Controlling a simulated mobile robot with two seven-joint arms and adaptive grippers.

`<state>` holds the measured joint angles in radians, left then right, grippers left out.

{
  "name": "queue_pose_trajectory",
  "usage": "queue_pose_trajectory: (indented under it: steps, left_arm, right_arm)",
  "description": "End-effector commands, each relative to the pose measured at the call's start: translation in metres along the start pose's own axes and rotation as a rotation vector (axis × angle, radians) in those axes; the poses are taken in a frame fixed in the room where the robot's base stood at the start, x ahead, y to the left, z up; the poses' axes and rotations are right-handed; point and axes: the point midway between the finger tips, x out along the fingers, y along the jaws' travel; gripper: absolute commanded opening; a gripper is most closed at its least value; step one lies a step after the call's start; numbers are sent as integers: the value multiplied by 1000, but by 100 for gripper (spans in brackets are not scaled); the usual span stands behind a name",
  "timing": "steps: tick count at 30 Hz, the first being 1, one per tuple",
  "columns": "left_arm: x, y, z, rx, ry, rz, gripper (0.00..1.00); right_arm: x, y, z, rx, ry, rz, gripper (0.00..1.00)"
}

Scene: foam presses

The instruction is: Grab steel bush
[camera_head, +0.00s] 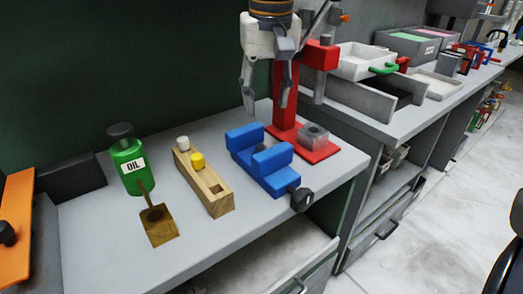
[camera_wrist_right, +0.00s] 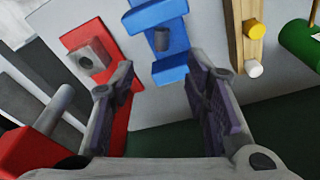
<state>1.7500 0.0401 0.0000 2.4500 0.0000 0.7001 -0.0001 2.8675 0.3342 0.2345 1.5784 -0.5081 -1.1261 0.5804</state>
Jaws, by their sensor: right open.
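In the right wrist view a small grey cylinder (camera_wrist_right: 162,40), which looks like the steel bush, sits between the jaws of the blue vise (camera_wrist_right: 168,72). My right gripper (camera_head: 265,100) is open and empty, pointing down above the rear of the vise. In the wrist view its fingers (camera_wrist_right: 162,78) are apart, with the vise between and beyond them. My left gripper is not in view.
A red press stand (camera_head: 286,95) with a grey holed block (camera_head: 313,135) stands close right of the vise. A wooden block (camera_head: 215,198) with white and yellow pieces, a green oil bottle (camera_head: 130,175) and a brown holder (camera_head: 158,234) stand left.

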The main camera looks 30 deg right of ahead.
Motion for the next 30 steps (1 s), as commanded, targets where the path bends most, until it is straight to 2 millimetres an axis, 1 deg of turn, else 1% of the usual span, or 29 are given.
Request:
queue_pose_trajectory:
  steps: [2, 7, 9, 13, 16, 19, 22, 27, 28, 29, 30]
  left_arm:
    - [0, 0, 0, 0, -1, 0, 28]
    - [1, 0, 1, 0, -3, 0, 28]
    - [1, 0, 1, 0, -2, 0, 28]
    - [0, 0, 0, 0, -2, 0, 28]
    - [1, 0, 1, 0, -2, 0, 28]
    - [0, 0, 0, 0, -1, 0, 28]
    - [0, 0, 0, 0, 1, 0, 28]
    - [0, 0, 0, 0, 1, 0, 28]
    - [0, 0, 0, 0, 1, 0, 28]
    - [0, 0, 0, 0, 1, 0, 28]
    - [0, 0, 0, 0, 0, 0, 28]
  right_arm:
    - [9, 1, 1, 38, -4, 1, 42]
    - [49, 0, 1, 39, -7, 0, 42]
    - [61, 0, 1, 40, -5, 0, 42]
    - [76, -1, 0, 38, -5, 1, 42]
    - [97, -3, 0, 38, -7, 0, 42]
    - [114, -4, -1, 38, -3, 1, 42]
    - [121, -4, -2, 37, 0, 0, 42]
    - [122, -4, -2, 37, 2, 0, 42]
    - [122, -4, -2, 37, 2, 0, 40]
    - [122, -4, -2, 37, 1, 0, 33]
    - [122, -4, -2, 37, 1, 0, 24]
